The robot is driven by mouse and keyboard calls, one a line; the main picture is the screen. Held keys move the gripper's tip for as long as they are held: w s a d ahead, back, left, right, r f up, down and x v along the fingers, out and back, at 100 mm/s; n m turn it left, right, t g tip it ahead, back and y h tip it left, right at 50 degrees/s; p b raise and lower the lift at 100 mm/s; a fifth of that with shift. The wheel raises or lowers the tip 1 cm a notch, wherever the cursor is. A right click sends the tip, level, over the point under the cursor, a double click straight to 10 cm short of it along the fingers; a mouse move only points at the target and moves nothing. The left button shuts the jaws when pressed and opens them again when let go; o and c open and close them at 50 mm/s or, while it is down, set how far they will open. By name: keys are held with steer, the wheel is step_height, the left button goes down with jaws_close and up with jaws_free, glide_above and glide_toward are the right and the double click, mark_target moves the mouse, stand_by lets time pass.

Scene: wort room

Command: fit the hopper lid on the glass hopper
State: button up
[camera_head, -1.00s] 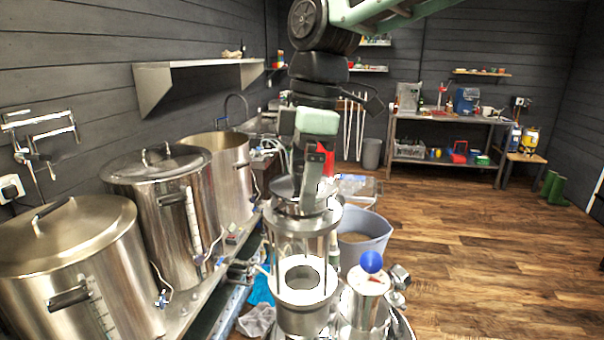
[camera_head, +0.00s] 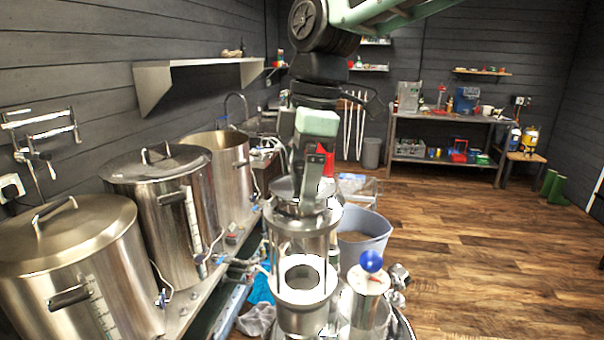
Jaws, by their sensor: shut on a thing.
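The glass hopper (camera_head: 302,240) stands upright in the lower middle of the view, a clear cylinder with metal rods and a bright metal ring low down. The hopper lid (camera_head: 284,189) is a round metal disc at the top of the hopper. My gripper (camera_head: 308,200) points down from above and is shut on the lid. The fingers cover the lid's middle and its handle. The lid looks level and over the hopper's mouth; I cannot tell whether it touches the rim.
A blue-knobbed metal canister (camera_head: 369,295) stands just right of the hopper. A pale bucket (camera_head: 366,247) is behind it. Large steel kettles (camera_head: 62,265) line the left on a bench. The wooden floor at right (camera_head: 480,240) is clear.

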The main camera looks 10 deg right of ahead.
steer(key=shift+f+b, duration=0.5)
steer(key=shift+f, duration=0.25)
steer(key=o, duration=0.7)
steer(key=r+p, duration=0.3)
steer(key=d+r+p, duration=0.1)
steer(key=r+p, duration=0.2)
steer(key=r, duration=0.1)
steer(key=r+p, duration=0.3)
steer(key=r, duration=0.1)
steer(key=shift+d, duration=0.35)
